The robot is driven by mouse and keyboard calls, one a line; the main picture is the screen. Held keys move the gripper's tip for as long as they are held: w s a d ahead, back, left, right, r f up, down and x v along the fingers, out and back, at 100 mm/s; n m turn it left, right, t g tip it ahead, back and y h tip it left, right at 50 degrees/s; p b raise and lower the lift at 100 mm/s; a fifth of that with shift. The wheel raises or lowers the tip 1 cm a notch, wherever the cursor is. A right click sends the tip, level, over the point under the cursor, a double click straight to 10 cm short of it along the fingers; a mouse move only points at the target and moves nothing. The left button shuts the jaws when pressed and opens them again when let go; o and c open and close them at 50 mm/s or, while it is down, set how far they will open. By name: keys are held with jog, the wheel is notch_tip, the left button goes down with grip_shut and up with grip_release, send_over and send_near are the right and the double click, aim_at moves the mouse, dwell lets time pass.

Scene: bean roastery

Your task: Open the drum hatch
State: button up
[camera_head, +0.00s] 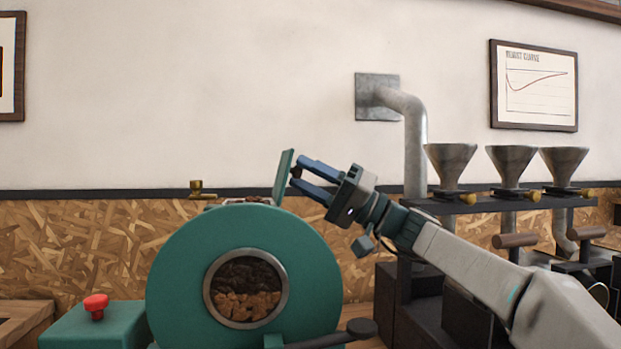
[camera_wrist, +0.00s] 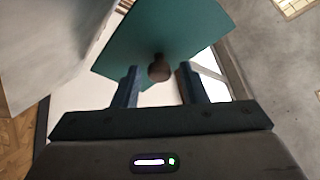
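The green drum (camera_head: 320,255) stands at the lower middle of the head view, with a round front window (camera_head: 246,288) showing dark and lighter brown contents. The drum hatch (camera_head: 284,174) stands raised, nearly upright and leaning slightly right, above the drum's top. In the wrist view the hatch (camera_wrist: 150,32) is a green plate with a round brown knob (camera_wrist: 159,68). My gripper (camera_head: 297,171) is right of the hatch, its blue fingers pointing at it. In the wrist view my gripper (camera_wrist: 158,72) is open, with the knob between the fingertips and gaps on both sides.
A red button (camera_head: 96,306) sits on a green box at the lower left. A dark-ended handle (camera_head: 362,328) sticks out at the drum's front. Metal funnels (camera_head: 511,165) on a dark rack stand at right, behind my arm.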

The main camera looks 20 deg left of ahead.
jog(key=v, duration=0.7)
jog(key=shift+d+b, duration=0.25)
jog(key=shift+b, duration=0.1)
jog(key=shift+f, duration=0.1)
